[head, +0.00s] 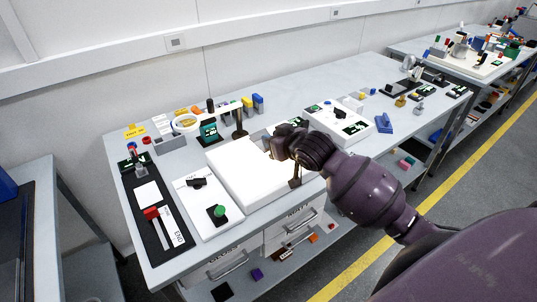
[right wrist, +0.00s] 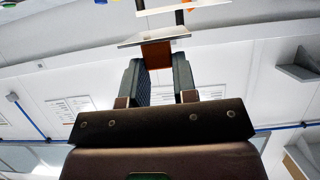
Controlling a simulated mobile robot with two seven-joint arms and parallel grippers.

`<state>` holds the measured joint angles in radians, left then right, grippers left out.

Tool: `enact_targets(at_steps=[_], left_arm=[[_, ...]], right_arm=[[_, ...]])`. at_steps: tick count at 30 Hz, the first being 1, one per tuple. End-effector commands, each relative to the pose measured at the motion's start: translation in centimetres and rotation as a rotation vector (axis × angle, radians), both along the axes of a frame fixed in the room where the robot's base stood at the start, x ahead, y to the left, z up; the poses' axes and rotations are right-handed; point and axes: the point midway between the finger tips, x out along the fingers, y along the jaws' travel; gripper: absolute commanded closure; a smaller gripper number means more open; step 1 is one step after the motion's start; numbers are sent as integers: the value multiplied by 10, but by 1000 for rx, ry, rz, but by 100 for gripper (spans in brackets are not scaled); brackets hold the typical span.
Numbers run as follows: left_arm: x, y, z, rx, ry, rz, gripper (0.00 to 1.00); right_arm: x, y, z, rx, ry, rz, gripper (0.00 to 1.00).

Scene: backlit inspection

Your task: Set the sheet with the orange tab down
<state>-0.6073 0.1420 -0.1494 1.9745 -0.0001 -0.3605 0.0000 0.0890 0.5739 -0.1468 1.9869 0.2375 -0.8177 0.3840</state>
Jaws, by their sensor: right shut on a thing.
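My right gripper (right wrist: 157,68) is shut on the orange tab (right wrist: 156,54), which looks brownish and shaded in the right wrist view. The thin pale sheet (right wrist: 153,39) extends beyond the tab, seen nearly edge-on. In the head view my right gripper (head: 280,145) is over the right back part of a bright white light panel (head: 245,178). The hand hides its fingertips there, and I cannot make out the sheet against the white. I cannot tell whether the sheet touches anything. My left gripper is in neither view.
Left of the panel is a white board with a green button (head: 219,211), then a black board with a red block (head: 151,212). A ring lamp (head: 186,123) and a dark post (head: 239,124) stand behind. Another white board (head: 353,127) lies right. The table's front edge is close.

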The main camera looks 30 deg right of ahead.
Motion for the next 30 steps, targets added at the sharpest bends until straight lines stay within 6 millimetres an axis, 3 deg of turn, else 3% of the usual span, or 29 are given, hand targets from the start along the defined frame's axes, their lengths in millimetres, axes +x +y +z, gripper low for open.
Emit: enact_targets(at_steps=[1, 6, 12, 17, 30], left_arm=[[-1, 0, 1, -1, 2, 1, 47], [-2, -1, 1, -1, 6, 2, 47], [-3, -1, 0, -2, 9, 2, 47], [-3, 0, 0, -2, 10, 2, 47], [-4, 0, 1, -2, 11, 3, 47]], right_arm=[[11, -14, 16, -7, -6, -1, 96], [32, -45, 53, 3, -13, -5, 96], [41, -59, 67, 12, -16, -10, 96], [41, -59, 41, 17, -13, -9, 96], [41, -58, -54, 15, -14, -10, 96]])
